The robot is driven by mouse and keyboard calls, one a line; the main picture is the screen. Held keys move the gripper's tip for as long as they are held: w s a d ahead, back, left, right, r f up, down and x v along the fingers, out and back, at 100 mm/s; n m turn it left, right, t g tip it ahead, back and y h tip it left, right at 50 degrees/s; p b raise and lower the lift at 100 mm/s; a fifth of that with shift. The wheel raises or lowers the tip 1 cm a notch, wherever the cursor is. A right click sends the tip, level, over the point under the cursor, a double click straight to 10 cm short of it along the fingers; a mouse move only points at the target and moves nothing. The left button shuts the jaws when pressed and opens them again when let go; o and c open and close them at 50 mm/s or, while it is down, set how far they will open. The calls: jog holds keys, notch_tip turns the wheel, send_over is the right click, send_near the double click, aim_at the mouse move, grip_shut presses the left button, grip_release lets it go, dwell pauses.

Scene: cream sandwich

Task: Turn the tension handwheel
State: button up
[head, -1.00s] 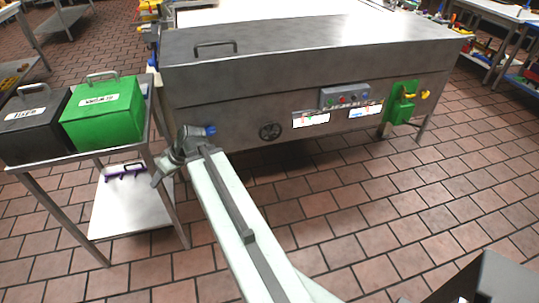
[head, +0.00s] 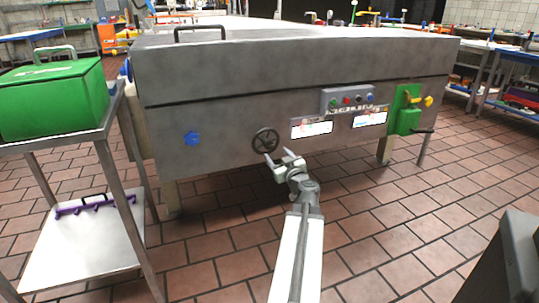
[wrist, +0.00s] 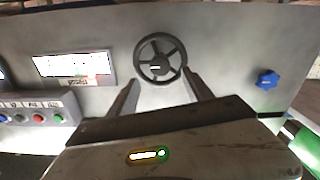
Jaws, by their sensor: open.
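The tension handwheel (head: 265,140) is a dark spoked wheel on the front face of the grey metal machine (head: 220,110). In the wrist view the handwheel (wrist: 160,60) sits ahead, near the top middle. My gripper (head: 279,156) is open and empty, just below and right of the handwheel in the head view. In the wrist view its two fingers (wrist: 157,84) point toward the wheel, one to each lower side. I cannot tell whether a finger touches the rim.
A blue knob (head: 192,138) is left of the handwheel. Two display labels (head: 311,128), a button panel (head: 347,98) and a green bracket (head: 408,110) are to its right. A metal cart (head: 112,130) with a green box (head: 52,98) stands left. Floor in front is clear.

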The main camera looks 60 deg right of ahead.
aim_at(269, 146)
jog(key=x, duration=0.7)
jog(key=shift+w+d, duration=0.25)
jog(key=shift+w, duration=0.05)
grip_shut()
